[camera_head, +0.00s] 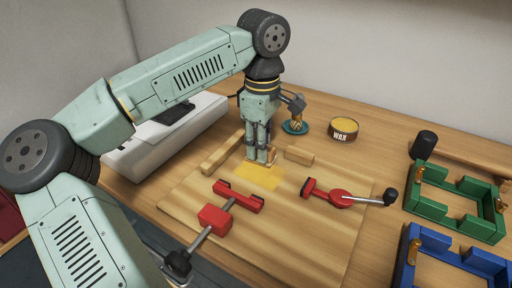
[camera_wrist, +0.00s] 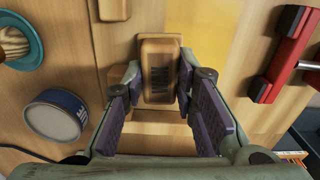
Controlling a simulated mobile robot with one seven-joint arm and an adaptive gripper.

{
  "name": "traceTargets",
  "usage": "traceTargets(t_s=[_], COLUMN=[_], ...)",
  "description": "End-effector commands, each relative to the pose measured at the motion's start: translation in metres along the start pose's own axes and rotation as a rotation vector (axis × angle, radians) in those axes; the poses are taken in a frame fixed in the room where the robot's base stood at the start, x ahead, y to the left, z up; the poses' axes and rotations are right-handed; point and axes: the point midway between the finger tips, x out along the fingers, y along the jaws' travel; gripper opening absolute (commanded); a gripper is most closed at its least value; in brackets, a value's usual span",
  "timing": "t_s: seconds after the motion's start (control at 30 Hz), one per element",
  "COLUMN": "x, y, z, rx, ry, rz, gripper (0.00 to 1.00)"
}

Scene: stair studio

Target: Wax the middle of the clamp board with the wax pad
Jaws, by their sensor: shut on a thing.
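The clamp board (camera_head: 185,203) is a pale wooden board lying on the table, with a red clamp (camera_head: 216,219) at its front left and another red clamp (camera_head: 330,194) at its right. A yellow patch (camera_head: 257,177) shows on its middle, and also at the top of the wrist view (camera_wrist: 200,18). My gripper (camera_head: 262,158) points down at the rear edge of this patch. In the wrist view my gripper (camera_wrist: 163,95) is shut on the wax pad (camera_wrist: 158,52), a brown block with dark lettering. Whether the pad touches the board is hard to tell.
A wax tin (camera_head: 343,131) and a teal dish (camera_head: 295,127) with a wooden-handled thing stand behind the board. Wooden blocks (camera_head: 299,155) lie on its rear part. Green (camera_head: 455,222) and blue (camera_head: 450,266) frames stand at the right. A white case (camera_head: 150,152) is at the left.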

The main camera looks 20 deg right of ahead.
Motion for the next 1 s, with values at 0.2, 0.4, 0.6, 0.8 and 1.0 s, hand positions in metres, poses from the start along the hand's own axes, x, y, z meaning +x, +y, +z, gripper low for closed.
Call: traceTargets(t_s=[0.2,0.4,0.6,0.8,1.0], x=[0.002,-0.005,-0.026,-0.046,-0.060], y=[0.001,0.001,0.001,0.001,0.001], z=[0.000,0.000,0.000,0.000,0.000], rx=[-0.001,-0.001,-0.002,-0.001,-0.001], ry=[0.000,0.000,0.000,0.000,0.000], rz=[-0.001,-0.001,0.000,0.000,0.000], gripper=[0.04,0.04,0.04,0.04,0.04])
